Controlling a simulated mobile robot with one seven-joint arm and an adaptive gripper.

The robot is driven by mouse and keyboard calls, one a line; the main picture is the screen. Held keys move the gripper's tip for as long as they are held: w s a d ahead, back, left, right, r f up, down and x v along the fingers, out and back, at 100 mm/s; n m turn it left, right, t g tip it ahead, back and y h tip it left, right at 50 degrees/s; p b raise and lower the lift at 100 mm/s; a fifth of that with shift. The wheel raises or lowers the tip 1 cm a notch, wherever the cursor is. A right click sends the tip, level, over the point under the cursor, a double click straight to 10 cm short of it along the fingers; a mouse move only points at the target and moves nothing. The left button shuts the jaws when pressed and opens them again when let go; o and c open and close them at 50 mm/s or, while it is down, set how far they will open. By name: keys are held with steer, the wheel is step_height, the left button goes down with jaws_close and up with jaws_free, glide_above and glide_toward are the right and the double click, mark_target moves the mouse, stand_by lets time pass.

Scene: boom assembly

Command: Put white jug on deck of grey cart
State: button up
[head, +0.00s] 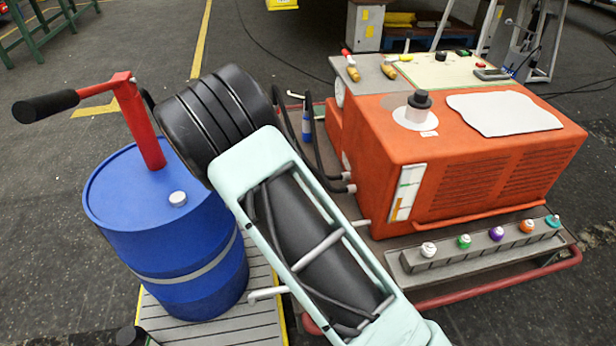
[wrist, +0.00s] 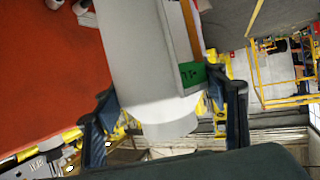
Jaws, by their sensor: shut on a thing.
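The white jug (wrist: 150,60) fills the middle of the wrist view as a pale, rounded body. My gripper (wrist: 168,112) is shut on it, with one dark finger on each side. In the head view, my arm crosses the middle, and neither my gripper nor the jug can be made out. A grey slatted deck (head: 262,305) with yellow edges lies under and beside the blue drum. I cannot tell for sure whether this is the grey cart, since my arm hides part of it.
The blue drum (head: 165,235), with a red and black pump handle (head: 148,135), stands on the slatted deck. An orange machine (head: 480,165) stands on a low red-railed base at the right. Several coloured caps line a grey rail (head: 470,258). Black hoses run behind my arm.

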steer(key=s+a+f+p, duration=0.1)
steer(key=s+a, duration=0.1)
steer(key=a, duration=0.4)
steer(key=d+f+b, duration=0.1)
steer(key=d, duration=0.2)
steer(key=d+f, duration=0.2)
steer(key=w+d+f+b, duration=0.1)
steer(key=d, duration=0.2)
steer(key=shift+d+f+b, duration=0.2)
steer(key=shift+d+b, duration=0.1)
steer(key=d+f+b, duration=0.3)
steer(key=d+f, duration=0.2)
steer(key=f, duration=0.4)
steer(key=shift+w+d, duration=0.15)
steer(key=shift+w, duration=0.1)
steer(key=shift+f, duration=0.1)
steer(key=o, duration=2.1)
steer(key=shift+s+f, duration=0.1)
steer(key=shift+f, duration=0.05)
